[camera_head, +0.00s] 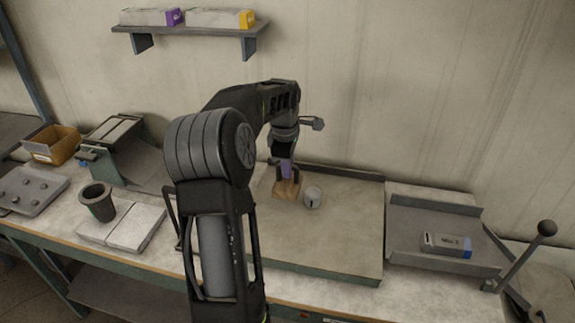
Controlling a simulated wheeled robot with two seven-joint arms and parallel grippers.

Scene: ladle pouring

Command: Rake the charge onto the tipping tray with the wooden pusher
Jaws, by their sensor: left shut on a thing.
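My left gripper (283,160) points down over the large flat tray in the middle of the bench and is shut on the wooden pusher (286,189). The pusher's tan block is low at the tray's surface. A small grey cylinder (313,198) with a dark mark, which may be the charge, stands just right of the pusher; I cannot tell whether they touch. The grey metal tray (410,222) at the right, beside a lever, looks like the tipping tray. A box labelled "Misc. 3" (447,244) lies in it. My right gripper is out of view.
The flat tray (350,235) has a raised back edge and clear room right of the cylinder. A black-knobbed lever (546,229) stands at the far right. A dark crucible-like cup (98,202) stands on pale slabs (137,226) at the left. My arm hides the tray's left part.

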